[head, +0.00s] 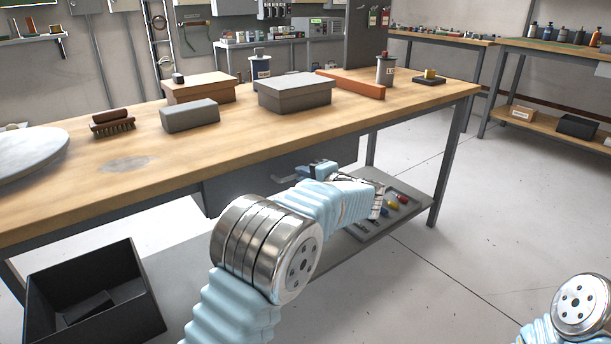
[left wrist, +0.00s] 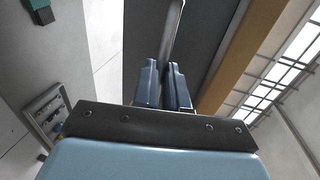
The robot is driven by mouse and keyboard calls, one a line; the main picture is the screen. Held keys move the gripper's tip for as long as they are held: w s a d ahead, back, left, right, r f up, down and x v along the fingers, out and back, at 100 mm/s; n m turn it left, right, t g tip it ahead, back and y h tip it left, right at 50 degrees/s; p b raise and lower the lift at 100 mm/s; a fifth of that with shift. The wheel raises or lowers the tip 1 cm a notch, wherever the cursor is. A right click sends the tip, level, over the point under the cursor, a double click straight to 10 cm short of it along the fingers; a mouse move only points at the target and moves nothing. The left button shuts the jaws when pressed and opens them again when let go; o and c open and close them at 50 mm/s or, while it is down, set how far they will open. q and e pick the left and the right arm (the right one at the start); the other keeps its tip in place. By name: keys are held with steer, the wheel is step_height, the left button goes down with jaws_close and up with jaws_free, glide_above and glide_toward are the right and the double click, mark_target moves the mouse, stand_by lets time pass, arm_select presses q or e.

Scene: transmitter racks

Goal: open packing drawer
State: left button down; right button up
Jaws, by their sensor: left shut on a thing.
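The dark grey packing drawer (head: 235,187) is under the front edge of the wooden workbench. Its front also shows in the left wrist view (left wrist: 145,35). A metal bar handle (left wrist: 173,38) runs between the fingers of my left gripper (left wrist: 165,85), which is shut on it. In the head view my left gripper (head: 318,170) is at the drawer's front, partly hidden by my own wrist. The drawer front looks close under the bench top; I cannot tell any gap. My right arm shows at the lower right, with its gripper out of view.
The workbench top (head: 270,135) carries boxes, a brush and canisters. A lower shelf holds a grey tray (head: 368,232) of small coloured items. A black open bin (head: 140,270) stands at the lower left. The floor to the right is clear.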

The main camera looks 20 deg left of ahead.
arm_select(q)
steer(key=f+b+v, duration=0.1)
steer(key=f+v, duration=0.2)
steer(key=v, duration=1.1)
steer(key=d+f+b+v, duration=0.1)
steer(key=f+b+v, duration=0.1)
steer(key=v, duration=1.2)
steer(key=shift+s+d+f, duration=0.2)
steer(key=shift+s+f, duration=0.25)
steer(key=shift+f, duration=0.05)
steer(key=c, duration=1.2)
jaws_free()
steer(key=shift+o, duration=0.2)
